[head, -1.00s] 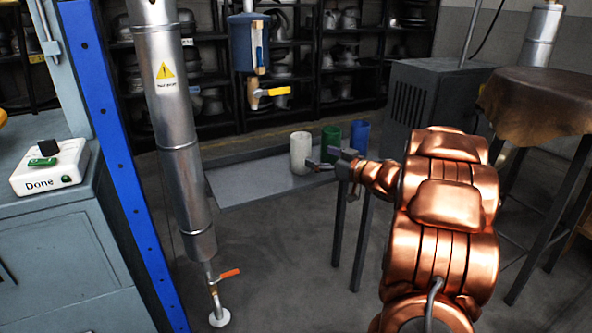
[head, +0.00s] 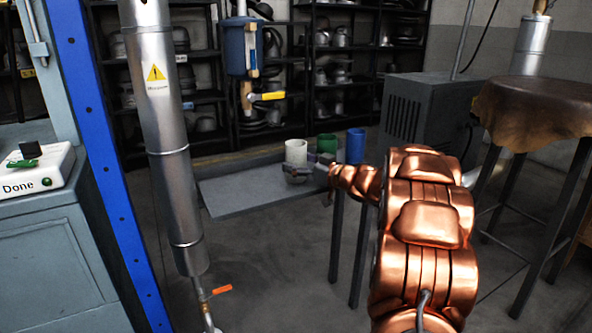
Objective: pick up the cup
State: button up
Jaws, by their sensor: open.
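Three cups stand in a row at the right end of a low grey table (head: 245,190): a white cup (head: 296,149), a green cup (head: 327,143) and a blue cup (head: 356,146). My gripper (head: 295,174) is open, low in front of the white cup, and hides its lower part. The gripper and wrist also cover the lower part of the green cup. I cannot tell whether the fingers touch or surround the white cup. The copper-coloured arm reaches in from the lower right.
A leather-topped stool (head: 535,105) is at the right. Shelves line the back. The table's left part is clear.

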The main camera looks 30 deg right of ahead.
jog(key=shift+w+a, duration=0.2)
jog(key=shift+w, duration=0.2)
jog(key=c, duration=1.3)
